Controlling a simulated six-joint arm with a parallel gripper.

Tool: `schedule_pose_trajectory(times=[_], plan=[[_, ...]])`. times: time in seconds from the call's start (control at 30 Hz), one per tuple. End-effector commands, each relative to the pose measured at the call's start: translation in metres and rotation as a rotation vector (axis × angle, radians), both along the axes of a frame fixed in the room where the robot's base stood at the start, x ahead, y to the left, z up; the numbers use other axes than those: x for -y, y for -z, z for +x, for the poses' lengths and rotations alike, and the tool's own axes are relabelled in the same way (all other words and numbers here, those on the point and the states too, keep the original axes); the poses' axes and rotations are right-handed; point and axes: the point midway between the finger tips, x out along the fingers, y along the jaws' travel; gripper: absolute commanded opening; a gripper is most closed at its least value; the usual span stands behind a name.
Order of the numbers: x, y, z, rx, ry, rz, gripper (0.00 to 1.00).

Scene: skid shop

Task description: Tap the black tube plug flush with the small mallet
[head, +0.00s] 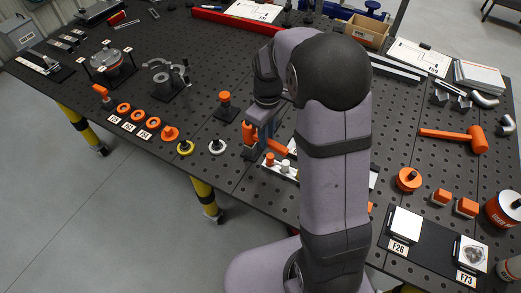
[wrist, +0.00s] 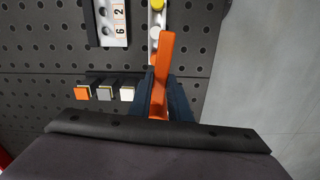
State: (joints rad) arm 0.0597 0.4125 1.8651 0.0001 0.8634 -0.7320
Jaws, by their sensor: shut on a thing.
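My gripper (head: 264,140) is shut on an orange piece, which I take to be the small mallet (head: 277,146), low over the middle of the bench. In the wrist view the mallet (wrist: 163,65) shows as an orange bar rising between the dark fingers of my gripper (wrist: 165,95). Its far end and any contact with the bench are hard to tell. I cannot make out the black tube plug; my arm hides part of the bench. Three square-ended pieces, orange, grey and white (wrist: 127,93), stand left of the fingers in the wrist view.
A pale strip with red and white caps (head: 285,166) lies just in front of my gripper. A larger orange mallet (head: 455,137) lies at the right. An orange knob on a black plate (head: 225,107) stands left of my gripper. Bare perforated bench (head: 240,60) lies behind.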

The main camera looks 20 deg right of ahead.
Motion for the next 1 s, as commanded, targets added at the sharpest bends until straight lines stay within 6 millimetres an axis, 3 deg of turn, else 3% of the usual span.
schedule_pose_trajectory(times=[0.2, 0.37, 0.6, 1.0], plan=[[0.01, -0.034, 0.029, 0.004, -0.012, 0.0, 0.0], [0.01, -0.056, 0.034, 0.004, -0.064, 0.0, 0.0], [0.009, -0.055, 0.02, 0.001, -0.107, 0.0, 0.0], [0.009, -0.047, 0.02, 0.001, -0.114, 0.0, 0.0]])
